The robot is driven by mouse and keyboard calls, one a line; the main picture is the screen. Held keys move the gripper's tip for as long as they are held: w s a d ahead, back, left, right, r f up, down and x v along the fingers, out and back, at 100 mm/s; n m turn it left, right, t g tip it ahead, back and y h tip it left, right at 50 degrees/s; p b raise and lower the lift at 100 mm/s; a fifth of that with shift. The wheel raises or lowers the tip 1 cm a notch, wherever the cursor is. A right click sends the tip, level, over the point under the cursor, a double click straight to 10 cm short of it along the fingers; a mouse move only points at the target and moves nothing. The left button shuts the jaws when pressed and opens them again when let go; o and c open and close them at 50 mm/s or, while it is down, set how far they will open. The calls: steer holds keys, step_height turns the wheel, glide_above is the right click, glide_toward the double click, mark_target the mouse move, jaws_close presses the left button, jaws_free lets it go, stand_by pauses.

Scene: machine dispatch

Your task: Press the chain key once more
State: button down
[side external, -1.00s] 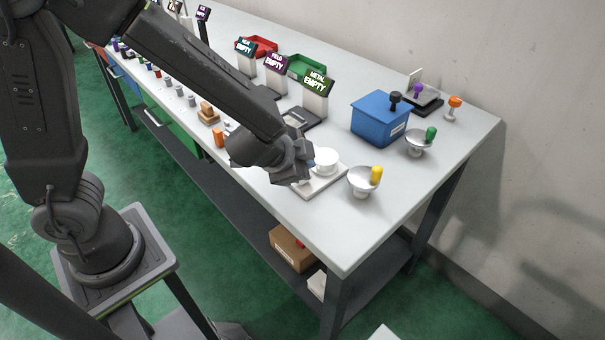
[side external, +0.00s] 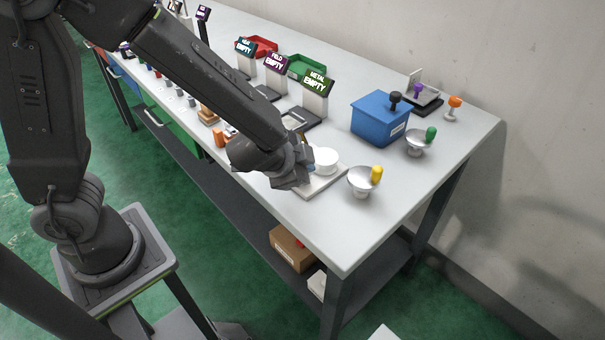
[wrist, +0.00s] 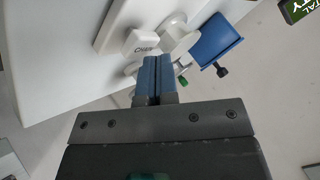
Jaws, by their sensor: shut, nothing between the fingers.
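The chain key (wrist: 143,41) is a small white block with dark lettering, partly legible, on a white base plate (wrist: 112,27). In the side view my gripper (side external: 292,178) hangs over the near edge of the plate (side external: 322,186), left of the disc (side external: 326,157). The key is hidden there.
A bowl with a yellow-topped knob (side external: 376,174) stands right of the plate. A blue bin (side external: 374,124), a green-knobbed bowl (side external: 418,146) and an orange-topped post (side external: 454,106) are farther back. Display stands line the bench, including the METAL one (side external: 316,98). The front right bench corner is clear.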

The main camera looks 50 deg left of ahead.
steer(key=shift+f, duration=0.45)
stand_by(0.3)
steer(key=shift+r, duration=1.05)
steer(key=shift+r, duration=0.1)
steer(key=shift+r, duration=2.4)
